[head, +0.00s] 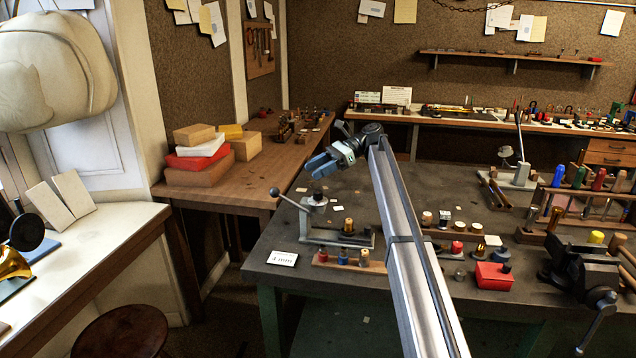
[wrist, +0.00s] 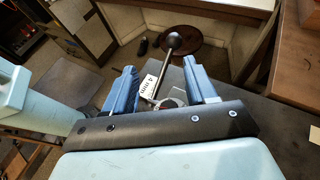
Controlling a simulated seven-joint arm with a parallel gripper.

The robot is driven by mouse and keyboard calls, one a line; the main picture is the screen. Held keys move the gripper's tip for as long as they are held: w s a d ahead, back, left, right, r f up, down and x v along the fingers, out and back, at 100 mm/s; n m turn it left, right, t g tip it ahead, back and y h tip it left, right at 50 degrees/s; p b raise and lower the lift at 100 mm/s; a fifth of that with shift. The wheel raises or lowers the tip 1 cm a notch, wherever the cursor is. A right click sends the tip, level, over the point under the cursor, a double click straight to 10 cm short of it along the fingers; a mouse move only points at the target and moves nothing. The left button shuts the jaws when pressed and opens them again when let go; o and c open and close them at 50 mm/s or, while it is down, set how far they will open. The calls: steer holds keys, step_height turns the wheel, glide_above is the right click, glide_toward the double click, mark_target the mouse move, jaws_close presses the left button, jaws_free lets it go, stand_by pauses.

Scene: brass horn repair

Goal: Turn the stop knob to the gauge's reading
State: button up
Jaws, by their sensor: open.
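A grey bench press (head: 335,237) stands at the near left of the dark bench. It has a long lever with a dark ball end (head: 275,191) and a round dark-topped knob (head: 317,198), which looks like the stop knob. A white card (head: 283,258) lies in front of it; its small print seems to read 4 mm. My gripper (head: 318,166) is open and empty, above the knob. In the wrist view, the lever ball (wrist: 173,40), the card (wrist: 149,86) and part of the knob (wrist: 168,103) show between the open blue fingers (wrist: 160,70). The knob's markings cannot be read.
A wooden block with coloured pegs (head: 350,262) lies in front of the press. A red box (head: 493,276) and a vise (head: 580,262) are farther right. Stacked boxes (head: 200,155) sit on the side bench. A stool (head: 122,332) stands on the floor.

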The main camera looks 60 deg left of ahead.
step_height(320, 180, up, 2)
stand_by(0.4)
steer(key=shift+s+a, duration=0.15)
steer(key=shift+s, duration=0.2)
steer(key=s+a+r+n+t+h, duration=0.1)
steer(key=s+a+r+t, duration=0.15)
steer(key=s+r, duration=0.7)
steer(key=m+t+h, duration=0.1)
steer(key=t+h, duration=0.1)
steer(key=t, duration=0.9)
glide_above(318, 191)
step_height(318, 191, down, 5)
step_height(318, 191, down, 13)
steer(key=shift+w+f, duration=0.1)
